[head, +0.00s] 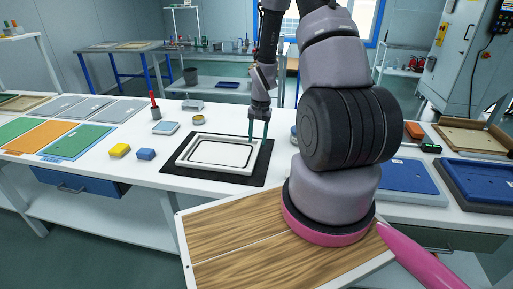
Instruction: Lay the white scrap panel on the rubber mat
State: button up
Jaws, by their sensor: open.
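A black rubber mat (190,181) lies flat on the white bench in the middle of the view. A white rectangular piece with a raised light rim and a dark rounded outline rests on it. The flat white panel (220,153) shows inside that outline; I cannot tell whether it is separate from the rim. My gripper (258,135) points down at the right back corner of this piece, with its two teal fingers apart. Nothing shows between them. I cannot tell whether the fingertips touch the rim. My arm hides the bench to the right of the mat.
A red-handled tool in a cup (155,110) and a small tin (198,118) stand behind. Several coloured panels lie at the left. Blue trays (400,176) and a wooden tray (473,137) are at the right.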

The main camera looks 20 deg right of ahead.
jog(key=s+a+r+n+t, duration=0.1)
jog(key=s+a+r+t, duration=0.1)
jog(key=r, duration=1.2)
jog(key=s+a+r+t, duration=0.1)
jog(key=s+r, duration=0.2)
jog(key=r, duration=1.2)
jog(key=s+a+r+n+t+y, duration=0.1)
jog(key=s+a+r+t, duration=0.2)
jog(key=s+r, duration=1)
jog(key=s+a, duration=0.2)
jog(key=shift+s+a+r+n+t, duration=0.2)
jog(key=shift+s+r+n+t, duration=0.1)
jog(key=shift+r, duration=0.05)
